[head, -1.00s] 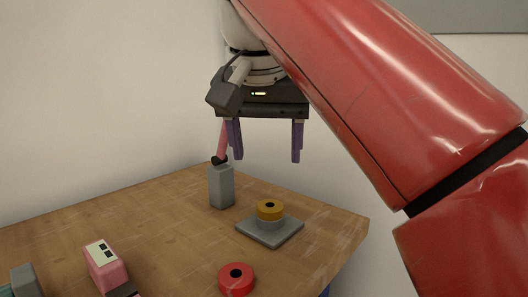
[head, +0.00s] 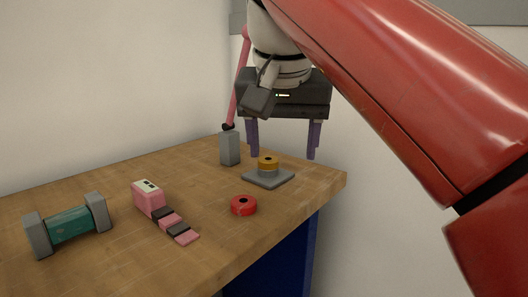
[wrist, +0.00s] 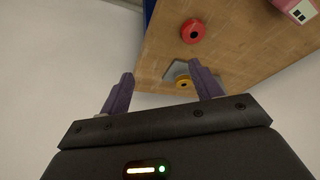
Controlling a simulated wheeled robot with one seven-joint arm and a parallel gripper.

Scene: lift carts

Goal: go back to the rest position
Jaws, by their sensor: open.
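My gripper (head: 283,150) is open and empty, with its two purple fingers pointing down. In the head view it hangs at the far end of the table, above and behind the grey plate. In the wrist view my gripper (wrist: 160,92) shows its fingers well apart with nothing between them. The wooden table (head: 120,183) lies below and to the left of it. My red arm crosses the upper right of the head view.
Free floor lies right of the table.

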